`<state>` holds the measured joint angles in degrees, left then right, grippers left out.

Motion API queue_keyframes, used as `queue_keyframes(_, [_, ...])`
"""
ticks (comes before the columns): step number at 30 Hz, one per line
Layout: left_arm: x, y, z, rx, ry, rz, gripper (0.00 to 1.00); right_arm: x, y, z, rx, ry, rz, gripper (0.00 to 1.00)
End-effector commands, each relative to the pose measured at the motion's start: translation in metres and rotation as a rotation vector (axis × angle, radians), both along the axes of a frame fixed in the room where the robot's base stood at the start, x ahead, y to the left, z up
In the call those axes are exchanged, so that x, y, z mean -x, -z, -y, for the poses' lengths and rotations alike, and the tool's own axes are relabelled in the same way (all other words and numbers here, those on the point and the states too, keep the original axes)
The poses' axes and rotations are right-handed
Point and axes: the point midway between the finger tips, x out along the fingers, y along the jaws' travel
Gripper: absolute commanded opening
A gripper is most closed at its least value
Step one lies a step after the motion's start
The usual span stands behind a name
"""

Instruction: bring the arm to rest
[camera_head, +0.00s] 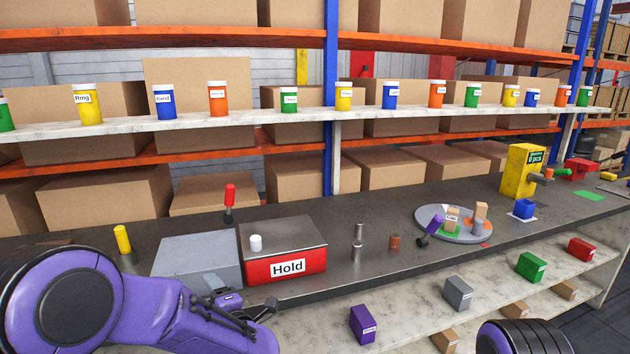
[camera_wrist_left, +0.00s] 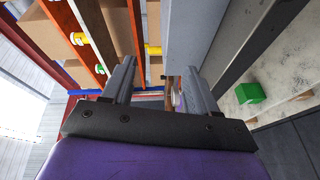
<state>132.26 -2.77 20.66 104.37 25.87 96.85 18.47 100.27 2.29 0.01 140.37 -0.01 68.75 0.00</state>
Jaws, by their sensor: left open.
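My left arm comes in purple from the lower left of the head view. Its gripper (camera_head: 262,308) is in front of the bench's front edge, below the red "Hold" box (camera_head: 285,268). In the left wrist view the two grey fingers of this gripper (camera_wrist_left: 163,78) stand apart with nothing held between them. A dark and purple part of my other arm shows at the bottom right of the head view; the right gripper is not seen.
The dark bench (camera_head: 370,265) carries a grey box (camera_head: 198,262), a round grey turntable (camera_head: 470,234) and a yellow machine (camera_head: 520,172). A lower shelf holds purple (camera_head: 362,324), grey (camera_head: 457,293) and green (camera_head: 530,266) boxes. Labelled jars line the white shelf (camera_head: 300,117) behind.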

Motion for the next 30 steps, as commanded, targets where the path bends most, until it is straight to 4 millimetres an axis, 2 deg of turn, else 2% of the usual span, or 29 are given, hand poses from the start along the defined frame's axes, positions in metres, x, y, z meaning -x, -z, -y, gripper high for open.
queue_keyframes(1, [0.011,0.036,-0.003,-0.088,0.079,-0.138,0.58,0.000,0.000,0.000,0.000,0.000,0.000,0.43])
queue_keyframes(3, [0.032,0.086,-0.006,-0.213,0.203,-0.336,0.58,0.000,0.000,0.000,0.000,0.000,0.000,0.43])
queue_keyframes(5, [0.055,0.125,-0.009,-0.299,0.303,-0.492,0.58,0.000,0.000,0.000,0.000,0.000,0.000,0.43])
queue_keyframes(6, [0.074,0.150,-0.011,-0.348,0.369,-0.591,0.58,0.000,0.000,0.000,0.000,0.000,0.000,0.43])
queue_keyframes(8, [0.104,0.184,-0.016,-0.408,0.464,-0.731,0.58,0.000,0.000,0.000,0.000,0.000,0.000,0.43])
queue_keyframes(9, [0.127,0.205,-0.019,-0.441,0.526,-0.821,0.58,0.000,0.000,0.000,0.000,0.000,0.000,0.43])
queue_keyframes(11, [0.164,0.233,-0.025,-0.477,0.614,-0.948,0.58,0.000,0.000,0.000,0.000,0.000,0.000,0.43])
queue_keyframes(13, [0.210,0.261,-0.033,-0.500,0.708,-1.087,0.58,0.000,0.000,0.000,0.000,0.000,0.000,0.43])
queue_keyframes(15, [0.258,0.282,-0.041,-0.503,0.790,-1.217,0.58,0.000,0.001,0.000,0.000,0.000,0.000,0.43])
queue_keyframes(18, [0.322,0.301,-0.055,-0.477,0.857,-1.367,0.58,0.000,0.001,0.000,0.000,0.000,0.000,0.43])
queue_keyframes(21, [0.367,0.310,-0.070,-0.447,0.866,-1.474,0.58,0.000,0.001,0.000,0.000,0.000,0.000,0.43])
queue_keyframes(25, [0.394,0.319,-0.074,-0.422,0.871,-1.537,0.58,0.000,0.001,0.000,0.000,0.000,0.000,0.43])
queue_keyframes(30, [0.397,0.321,-0.074,-0.419,0.872,-1.544,0.58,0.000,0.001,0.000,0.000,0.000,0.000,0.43])
